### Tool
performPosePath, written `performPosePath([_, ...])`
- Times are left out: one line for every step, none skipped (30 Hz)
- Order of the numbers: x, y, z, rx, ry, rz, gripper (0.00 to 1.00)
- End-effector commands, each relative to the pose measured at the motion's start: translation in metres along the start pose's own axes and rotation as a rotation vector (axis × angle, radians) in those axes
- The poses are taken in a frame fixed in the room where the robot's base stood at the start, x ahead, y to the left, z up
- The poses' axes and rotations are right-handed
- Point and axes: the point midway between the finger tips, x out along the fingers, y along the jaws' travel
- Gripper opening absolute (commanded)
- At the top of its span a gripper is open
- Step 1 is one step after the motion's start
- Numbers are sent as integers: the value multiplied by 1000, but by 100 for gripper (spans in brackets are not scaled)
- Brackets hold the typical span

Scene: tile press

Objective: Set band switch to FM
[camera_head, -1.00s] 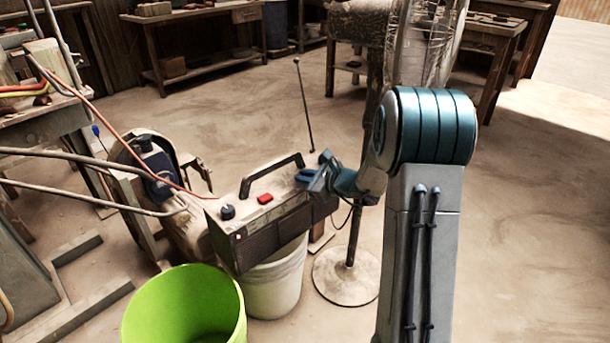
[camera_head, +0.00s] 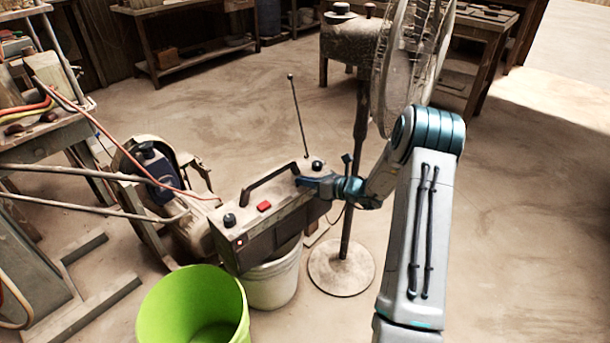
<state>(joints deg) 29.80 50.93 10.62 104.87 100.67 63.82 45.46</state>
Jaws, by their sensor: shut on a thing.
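The radio (camera_head: 262,228) is a worn box with a carry handle, a dark front and a raised antenna (camera_head: 299,115). It sits on a white bucket. A black knob (camera_head: 229,220) is at its left end, a red button (camera_head: 264,206) is near the middle of its top, and another black knob (camera_head: 317,166) is at its right end.
The white bucket (camera_head: 272,285) stands under the radio, with a green bucket (camera_head: 160,308) in front. A fan on a stand (camera_head: 357,175) is close behind my arm. A grinder-like machine (camera_head: 150,168) and cables are at left. The floor at right is clear.

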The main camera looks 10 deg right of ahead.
Motion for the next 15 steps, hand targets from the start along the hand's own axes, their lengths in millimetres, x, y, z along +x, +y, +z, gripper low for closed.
performPosePath([-1, 0, 1, 19, -3, 5, 0])
performPosePath([-1, -1, 1, 30, -5, 8, 0])
performPosePath([-1, -2, 0, 44, -8, 11, 0])
performPosePath([-1, -2, 0, 51, -9, 13, 0])
performPosePath([-1, -2, 0, 58, -11, 15, 0])
performPosePath([-1, -3, 0, 66, -13, 18, 0])
performPosePath([-1, -3, 0, 71, -14, 20, 0])
performPosePath([-1, -3, -1, 75, -15, 22, 0])
performPosePath([-1, -3, -1, 80, -15, 23, 0])
performPosePath([-1, -3, -1, 83, -16, 24, 0])
performPosePath([-1, -3, -1, 85, -16, 25, 0])
performPosePath([-1, -3, -2, 86, -17, 26, 0])
performPosePath([-1, -3, -2, 87, -17, 26, 0])
performPosePath([0, -3, -2, 88, -17, 26, 0])
performPosePath([0, -3, -2, 88, -17, 26, 0])
